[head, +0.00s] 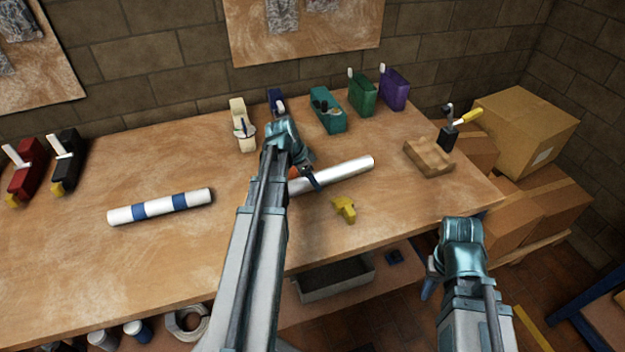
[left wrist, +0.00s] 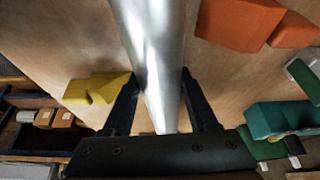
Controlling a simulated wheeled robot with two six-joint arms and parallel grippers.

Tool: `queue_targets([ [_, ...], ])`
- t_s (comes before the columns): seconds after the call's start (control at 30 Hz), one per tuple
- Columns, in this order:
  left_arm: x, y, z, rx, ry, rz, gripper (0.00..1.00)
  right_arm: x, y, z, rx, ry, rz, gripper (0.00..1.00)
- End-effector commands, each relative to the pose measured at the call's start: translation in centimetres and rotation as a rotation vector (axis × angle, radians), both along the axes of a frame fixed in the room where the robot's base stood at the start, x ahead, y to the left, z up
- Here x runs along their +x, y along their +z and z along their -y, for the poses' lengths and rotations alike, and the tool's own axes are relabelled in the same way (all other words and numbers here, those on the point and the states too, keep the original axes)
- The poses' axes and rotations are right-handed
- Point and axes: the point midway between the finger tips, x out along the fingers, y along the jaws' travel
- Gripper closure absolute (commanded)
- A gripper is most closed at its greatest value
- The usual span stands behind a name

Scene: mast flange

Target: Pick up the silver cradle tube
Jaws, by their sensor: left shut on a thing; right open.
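The silver cradle tube (head: 345,175) lies slantwise at the middle of the workbench, its left part hidden behind my left arm. My left gripper (head: 310,178) is shut on the tube. In the left wrist view, the shiny tube (left wrist: 158,60) runs between the two dark fingers (left wrist: 160,100), one on each side. I cannot tell whether the tube touches the bench. My right gripper (head: 430,278) is open and empty, off the bench's front right edge.
A yellow piece (head: 343,208) lies just in front of the tube; an orange block (left wrist: 240,20) is beside it. A white tube with blue bands (head: 160,206) lies left. Coloured holders, including a teal one (head: 327,110), stand behind. A wooden block (head: 429,157) sits right.

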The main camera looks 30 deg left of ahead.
Motion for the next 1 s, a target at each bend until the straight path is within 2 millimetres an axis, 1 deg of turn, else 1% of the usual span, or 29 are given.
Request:
queue_targets([
  [0.03, 0.0, 1.5, 0.0, -0.001, 0.000, 0.001, 1.00, 0.0, 1.5, 0.0, 0.000, 0.000, 0.000, 0.50],
  [0.3, 0.0, 5.8, 0.0, -0.001, 0.000, 0.001, 1.00, 0.0, 5.8, 0.0, 0.000, 0.000, 0.000, 0.50],
  [0.4, 0.0, 6.9, 0.0, -0.001, 0.000, 0.001, 1.00, 0.0, 6.9, 0.0, 0.000, 0.000, 0.000, 0.50],
  [0.57, 0.0, 7.6, 0.0, -0.001, 0.000, 0.001, 1.00, 0.0, 7.6, 0.0, 0.000, 0.000, 0.000, 0.50],
  [1.0, 0.0, 7.5, 0.0, -0.001, 0.000, 0.001, 1.00, 0.0, 7.4, 0.0, 0.000, 0.000, 0.000, 0.50],
])
